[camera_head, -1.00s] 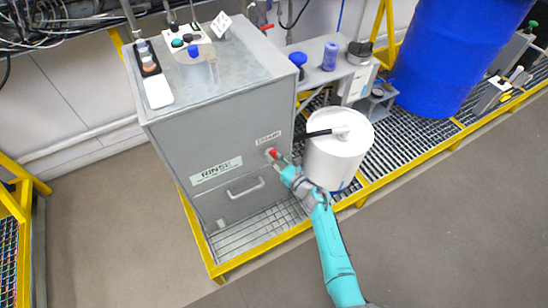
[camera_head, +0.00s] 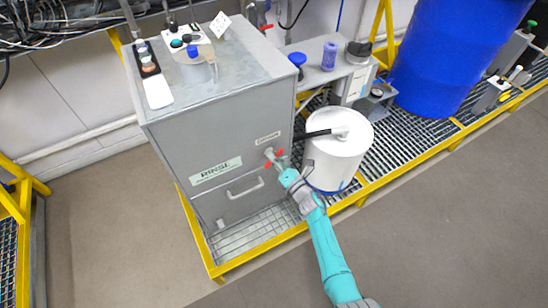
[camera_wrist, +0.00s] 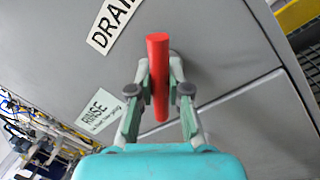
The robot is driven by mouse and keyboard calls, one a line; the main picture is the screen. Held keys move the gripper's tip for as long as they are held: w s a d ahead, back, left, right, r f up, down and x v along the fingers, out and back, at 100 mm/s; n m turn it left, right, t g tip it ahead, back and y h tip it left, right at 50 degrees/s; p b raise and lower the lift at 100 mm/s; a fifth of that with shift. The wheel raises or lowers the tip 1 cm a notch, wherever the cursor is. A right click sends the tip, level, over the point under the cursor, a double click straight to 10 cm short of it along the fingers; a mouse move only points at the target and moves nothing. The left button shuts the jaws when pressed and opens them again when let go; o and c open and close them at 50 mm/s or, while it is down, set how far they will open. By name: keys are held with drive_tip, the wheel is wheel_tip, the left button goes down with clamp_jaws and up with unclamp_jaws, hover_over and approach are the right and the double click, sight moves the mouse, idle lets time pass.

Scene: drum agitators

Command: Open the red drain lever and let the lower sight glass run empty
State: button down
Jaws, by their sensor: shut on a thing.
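The red drain lever (camera_head: 268,164) is on the front of the grey rinse cabinet (camera_head: 165,145), below a small label at its right side. In the wrist view the lever (camera_wrist: 158,75) is a red bar, slightly tilted from upright, standing between the two fingers below the "DRAIN" label (camera_wrist: 112,24). My gripper (camera_head: 277,161) is at the lever, with red showing on both sides of the fingertips. In the wrist view my gripper (camera_wrist: 160,80) is shut on the lever. I cannot make out the lower sight glass in either view.
A white drum (camera_head: 335,165) with a black pipe stands close to the right of my gripper. A cabinet handle (camera_head: 245,188) is below left. A yellow-edged grating (camera_head: 250,238) runs under the cabinet, and a blue barrel (camera_head: 450,60) stands at the back right. The floor in front is clear.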

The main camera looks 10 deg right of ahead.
drive_tip(key=m+t+h, duration=0.1)
drive_tip(key=m, duration=0.4)
drive_tip(key=shift+f, duration=0.1)
drive_tip(key=shift+m+t+h, duration=0.3)
drive_tip(key=shift+m+h, duration=0.4)
drive_tip(key=shift+m, duration=1.9)
drive_tip(key=shift+d, duration=0.1)
drive_tip(key=c, duration=1.1)
unclamp_jaws()
drive_tip(key=shift+f, duration=0.1)
drive_tip(key=shift+v, duration=6)
